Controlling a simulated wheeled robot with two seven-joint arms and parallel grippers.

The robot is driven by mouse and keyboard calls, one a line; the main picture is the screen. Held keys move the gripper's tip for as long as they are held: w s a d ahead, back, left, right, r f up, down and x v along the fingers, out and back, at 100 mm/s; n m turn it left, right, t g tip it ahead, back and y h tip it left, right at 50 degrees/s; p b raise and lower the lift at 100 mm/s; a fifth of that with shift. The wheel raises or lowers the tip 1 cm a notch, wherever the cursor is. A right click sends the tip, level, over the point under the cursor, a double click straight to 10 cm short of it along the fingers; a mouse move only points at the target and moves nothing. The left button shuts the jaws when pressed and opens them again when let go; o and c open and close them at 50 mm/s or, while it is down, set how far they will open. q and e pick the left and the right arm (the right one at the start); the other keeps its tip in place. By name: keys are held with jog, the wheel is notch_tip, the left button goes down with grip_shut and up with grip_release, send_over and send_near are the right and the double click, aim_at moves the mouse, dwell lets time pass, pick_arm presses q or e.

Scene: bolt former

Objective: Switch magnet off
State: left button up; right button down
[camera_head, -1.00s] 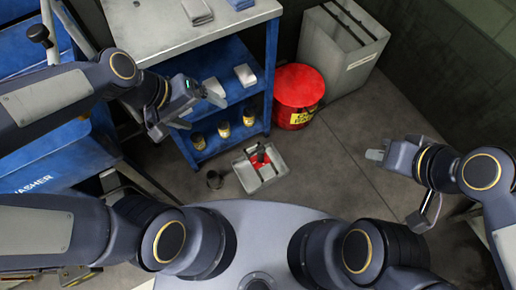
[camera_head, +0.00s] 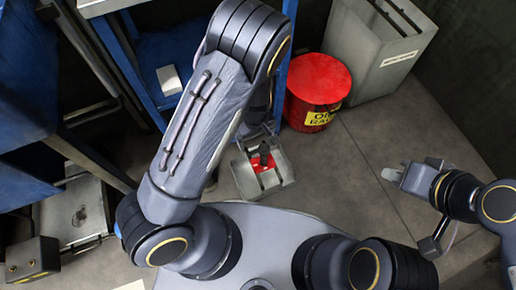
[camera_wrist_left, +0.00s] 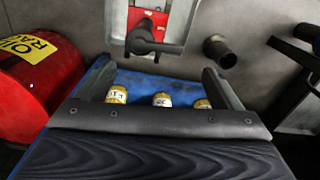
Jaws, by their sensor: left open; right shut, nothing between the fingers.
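In the left wrist view, the handle (camera_wrist_left: 143,41) shows at the top, beyond my fingers, in front of the red plate (camera_wrist_left: 148,22). My left gripper (camera_wrist_left: 157,66) is open and empty, with apparent free space between it and the handle. In the head view my left forearm mostly hides this gripper. My right gripper (camera_head: 391,174) is shut and empty, off to the right above the floor.
A red oily-rag can (camera_head: 318,85) and a grey bin (camera_head: 375,50) stand behind the unit. A dark cup (camera_wrist_left: 220,50) sits on the floor nearby. Floor to the right is clear.

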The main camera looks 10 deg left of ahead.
aim_at(256, 150)
pick_arm(q)
notch_tip(256, 150, down, 7)
jog(key=b, duration=0.3)
jog(key=shift+f, duration=0.15)
jog(key=c, duration=0.8)
jog(key=shift+a+m, duration=0.1)
jog(key=shift+m, duration=0.3)
jog(key=shift+c, duration=0.2)
jog(key=shift+w+m, duration=0.1)
jog(key=shift+m, duration=0.3)
